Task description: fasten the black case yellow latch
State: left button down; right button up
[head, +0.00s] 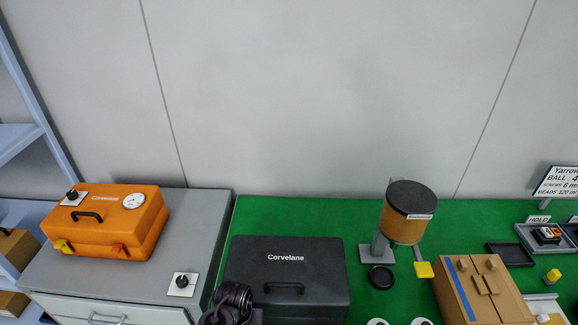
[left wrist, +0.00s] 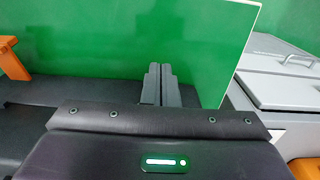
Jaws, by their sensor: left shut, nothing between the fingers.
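The black case (head: 285,277), lettered "Corvelane", stands closed-looking on the green work surface in the head view, with its handle near the bottom of the picture. I cannot see a yellow latch on it; its lower front is cut off or hidden. Part of my left arm shows at the case's lower left corner in the head view, its fingers not clear there. In the left wrist view my left gripper (left wrist: 161,74) has its two grey fingers together and empty, against a green background. Whether the fingers touch the case cannot be told. My right gripper is not in view.
An orange case (head: 117,228) with a yellow latch (head: 63,246) stands on the grey cabinet (head: 195,225) at left. To the right are a brown-and-black canister (head: 406,222) on a stand, a wooden box (head: 483,289) and small trays. Green surface behind the black case is clear.

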pick_arm(q)
jog(key=shift+s+p, duration=1.15)
jog(key=shift+s, duration=0.35)
notch_tip(320, 180, up, 8)
